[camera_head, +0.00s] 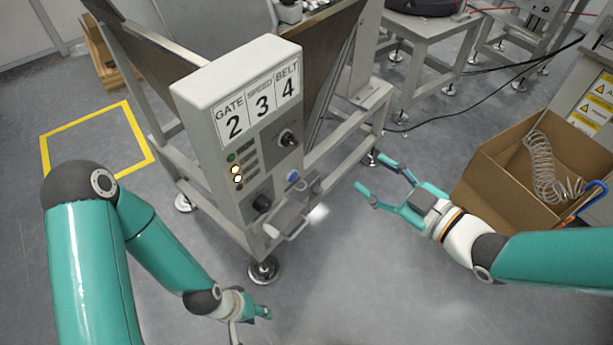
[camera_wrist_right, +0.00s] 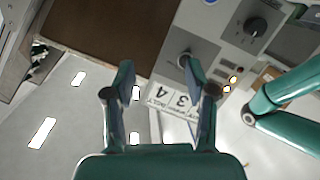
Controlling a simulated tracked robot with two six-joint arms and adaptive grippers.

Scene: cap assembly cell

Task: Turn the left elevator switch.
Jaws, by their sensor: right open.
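The grey control box (camera_head: 215,130) stands in the middle of the head view, labelled GATE 2, SPEED 3, BELT 4. It has a black left knob (camera_head: 262,203) low on its face and a right knob (camera_head: 288,139) higher up. In the right wrist view the panel appears upside down, with the left knob (camera_wrist_right: 255,26) and the right knob (camera_wrist_right: 184,60). My right gripper (camera_head: 373,172) is open and empty, right of the box and apart from it. My left gripper (camera_head: 255,318) is low in front of the box, below the left knob; its fingers are only partly distinguishable.
A handle-like metal bracket (camera_head: 290,218) juts from the box near a blue button (camera_head: 293,176). A cardboard box (camera_head: 505,170) with a coiled hose stands at the right. Metal frame legs and feet surround the control box. The floor between the grippers is clear.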

